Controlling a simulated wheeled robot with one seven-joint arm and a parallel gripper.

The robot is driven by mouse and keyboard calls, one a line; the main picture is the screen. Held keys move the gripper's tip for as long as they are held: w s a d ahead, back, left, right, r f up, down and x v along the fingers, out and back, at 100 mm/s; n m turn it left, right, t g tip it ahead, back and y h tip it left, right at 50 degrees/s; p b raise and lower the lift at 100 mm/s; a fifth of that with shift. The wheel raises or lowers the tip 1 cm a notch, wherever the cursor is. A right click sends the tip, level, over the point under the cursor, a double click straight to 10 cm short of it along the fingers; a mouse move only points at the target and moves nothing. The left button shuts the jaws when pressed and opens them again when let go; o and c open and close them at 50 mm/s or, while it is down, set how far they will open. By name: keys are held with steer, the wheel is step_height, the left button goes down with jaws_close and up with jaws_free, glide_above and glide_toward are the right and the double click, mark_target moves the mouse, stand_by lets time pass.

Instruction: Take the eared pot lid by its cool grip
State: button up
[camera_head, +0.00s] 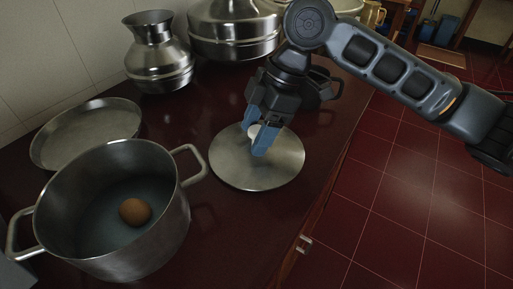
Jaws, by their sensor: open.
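A round metal lid (276,178) lies flat on the dark red counter. A small pale knob (254,131) stands near its middle. My gripper (262,146) is open and reaches down over the lid, with its blue fingers around or beside the knob. I cannot tell whether the fingers touch it. The fingers partly hide the knob. A two-eared metal pot (160,225) stands uncovered at the lower left, with a brown egg-like thing (134,211) inside.
A shallow metal dish (88,128) lies behind the pot. A metal jug (158,55) and a large metal vessel (235,30) stand at the back. A dark handled pot (325,85) is behind my gripper. The counter edge (318,205) drops to a red tiled floor at the right.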

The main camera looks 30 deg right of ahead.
jaws_close()
stand_by(0.5)
